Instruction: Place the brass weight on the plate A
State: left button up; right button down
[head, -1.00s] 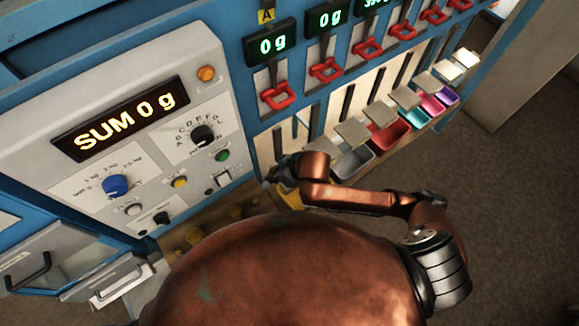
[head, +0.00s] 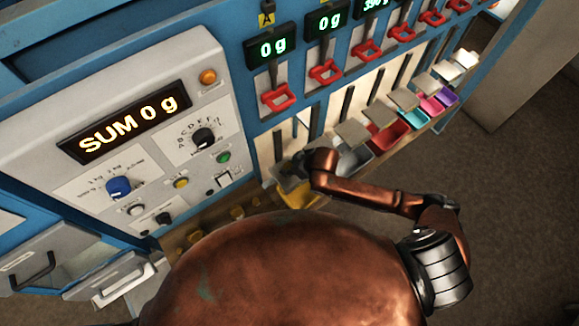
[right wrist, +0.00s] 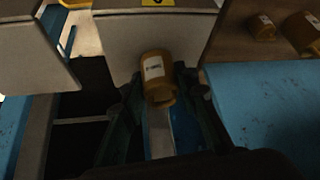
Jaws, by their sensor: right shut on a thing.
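The brass weight (right wrist: 154,68), a small cylinder with a white label, is between the fingers of my right gripper (right wrist: 158,86) in the right wrist view. The gripper is shut on it. In the head view my right gripper (head: 290,168) is at the first scale column, above the yellow bin (head: 299,196). The tag A (head: 266,19) is above that column's display, which reads 0 g. Plate A cannot be made out there, behind my gripper and arm. A grey panel (right wrist: 112,38) with a yellow tag is beyond the weight in the wrist view. My left gripper is not seen.
Other grey plates (head: 352,132) and coloured bins, such as the red bin (head: 388,139), run to the right. Red handles (head: 278,97) hang above. More brass weights (right wrist: 262,27) stand on a brown shelf. The control panel (head: 120,120) reads SUM 0 g.

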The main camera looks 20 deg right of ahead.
jog(key=shift+f, duration=0.1)
jog(key=c, duration=1.5)
grip_release()
jog(key=v, duration=1.2)
